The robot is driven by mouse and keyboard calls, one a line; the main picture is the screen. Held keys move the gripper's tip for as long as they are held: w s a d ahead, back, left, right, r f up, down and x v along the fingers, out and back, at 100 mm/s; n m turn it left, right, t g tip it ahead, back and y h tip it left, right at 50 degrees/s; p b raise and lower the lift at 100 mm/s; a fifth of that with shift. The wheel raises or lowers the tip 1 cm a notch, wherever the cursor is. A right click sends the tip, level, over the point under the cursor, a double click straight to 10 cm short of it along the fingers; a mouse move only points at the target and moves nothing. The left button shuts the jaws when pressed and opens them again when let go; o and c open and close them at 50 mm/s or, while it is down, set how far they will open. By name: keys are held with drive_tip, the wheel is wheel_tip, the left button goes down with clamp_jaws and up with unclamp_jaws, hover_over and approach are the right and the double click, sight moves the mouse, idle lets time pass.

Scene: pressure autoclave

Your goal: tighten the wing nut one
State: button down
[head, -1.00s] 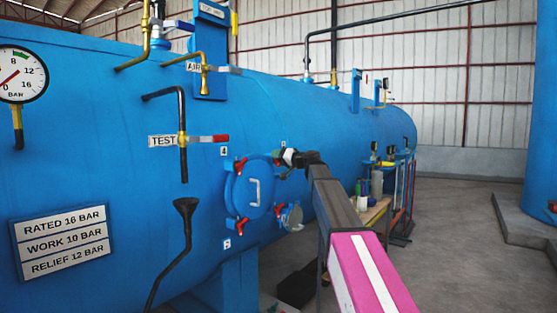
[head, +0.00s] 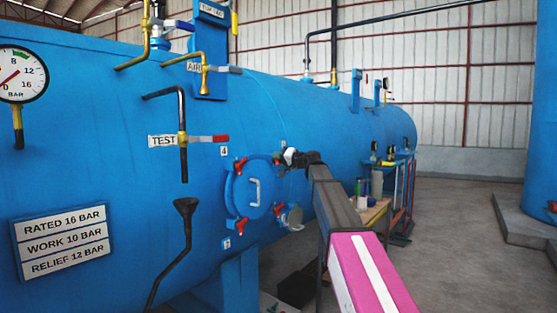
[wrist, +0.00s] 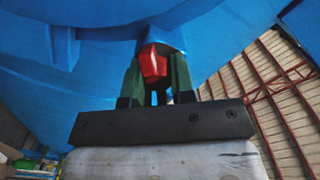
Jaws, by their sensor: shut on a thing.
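A round blue door (head: 254,190) with a pale handle (head: 256,191) is closed against the side of the blue vessel. Red wing nuts sit around its rim, at the upper left (head: 240,165), lower left (head: 241,224) and lower right (head: 281,219). My gripper (head: 281,162) is at the door's upper right rim, where my arm hides most of the wing nut there. In the wrist view, the green fingers of my gripper (wrist: 156,77) are shut on a red wing nut (wrist: 152,62) below a blue lug. Its number label cannot be read.
A black funnel pipe (head: 186,207) and a red-handled test valve (head: 220,138) stand left of the door. A round silver fitting (head: 293,217) hangs at its lower right. A bench with bottles (head: 371,214) is behind my arm. Open floor lies to the right.

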drive_tip(key=m, duration=0.7)
drive_tip(key=shift+f, duration=0.3)
drive_tip(key=m, duration=0.4)
drive_tip(key=shift+f, duration=0.15)
drive_tip(key=m, duration=0.3)
drive_tip(key=shift+f+m, duration=0.1)
drive_tip(key=shift+m, duration=0.2)
drive_tip(key=m, duration=0.5)
drive_tip(key=shift+s+f, duration=0.15)
drive_tip(key=m, duration=0.6)
drive_tip(key=shift+s+a, duration=0.15)
drive_tip(key=shift+a, duration=0.05)
drive_tip(key=shift+f, duration=0.1)
drive_tip(key=c, duration=1)
unclamp_jaws()
drive_tip(key=shift+o, duration=0.2)
